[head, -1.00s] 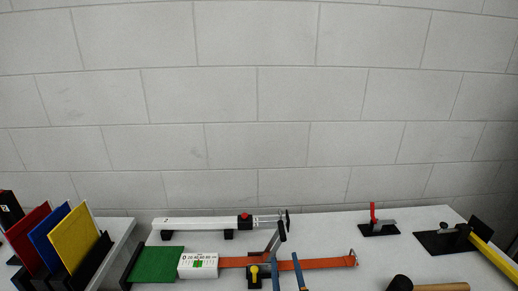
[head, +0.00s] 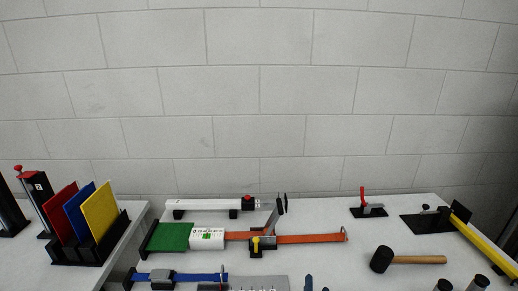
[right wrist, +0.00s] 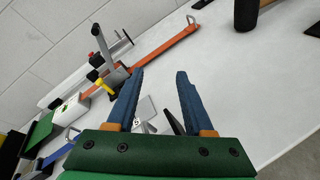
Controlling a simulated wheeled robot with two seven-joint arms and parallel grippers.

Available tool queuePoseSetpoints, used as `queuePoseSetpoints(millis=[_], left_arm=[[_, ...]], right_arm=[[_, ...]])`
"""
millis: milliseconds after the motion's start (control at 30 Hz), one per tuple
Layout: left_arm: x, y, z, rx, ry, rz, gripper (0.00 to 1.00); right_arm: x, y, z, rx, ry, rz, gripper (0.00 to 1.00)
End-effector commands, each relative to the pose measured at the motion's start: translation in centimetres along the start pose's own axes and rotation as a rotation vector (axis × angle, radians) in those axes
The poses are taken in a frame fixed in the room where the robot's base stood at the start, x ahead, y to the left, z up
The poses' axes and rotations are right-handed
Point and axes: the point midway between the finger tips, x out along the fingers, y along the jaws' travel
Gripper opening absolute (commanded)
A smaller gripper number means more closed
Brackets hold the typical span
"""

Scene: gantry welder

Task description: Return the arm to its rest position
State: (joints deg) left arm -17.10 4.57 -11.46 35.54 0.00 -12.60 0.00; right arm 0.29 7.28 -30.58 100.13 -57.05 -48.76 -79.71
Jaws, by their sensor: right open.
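My right gripper (right wrist: 159,73) shows in the right wrist view with its two blue fingers apart and nothing between the tips. In the head view only the blue tips of my right gripper (head: 316,286) show at the bottom edge. They are in front of the orange strip (head: 310,239) and apart from it. The rest of my right arm is out of the head view. My left gripper is in neither view.
The bench holds a white device with an arm (head: 210,204), a green plate (head: 172,237), a blue strip (head: 200,277) and a black mallet (head: 382,260). Coloured plates (head: 98,210) stand in a rack at left. Bare bench lies between the orange strip and the mallet.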

Motion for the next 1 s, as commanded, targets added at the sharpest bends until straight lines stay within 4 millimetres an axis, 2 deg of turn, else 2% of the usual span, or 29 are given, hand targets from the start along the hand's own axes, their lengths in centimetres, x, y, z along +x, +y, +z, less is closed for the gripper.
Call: queuePoseSetpoints(millis=[200,400,600,800,1000], left_arm=[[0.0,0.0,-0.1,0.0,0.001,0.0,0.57],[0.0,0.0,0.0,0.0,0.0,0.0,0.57],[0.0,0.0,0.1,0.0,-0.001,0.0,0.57],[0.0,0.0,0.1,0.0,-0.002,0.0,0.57],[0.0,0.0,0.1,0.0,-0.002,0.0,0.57]], right_arm=[[-3.1,-6.5,-1.6,0.618,0.09,-0.282,0.52],[-7.9,-11.2,-3.9,1.183,0.11,-0.593,0.52],[-13.8,-13.6,-5.9,1.665,0.064,-0.927,0.52],[-19.6,-14.2,-7.2,2.008,-0.038,-1.255,0.52],[-17.6,-16.6,-11.4,1.976,-0.043,-1.28,0.52]])
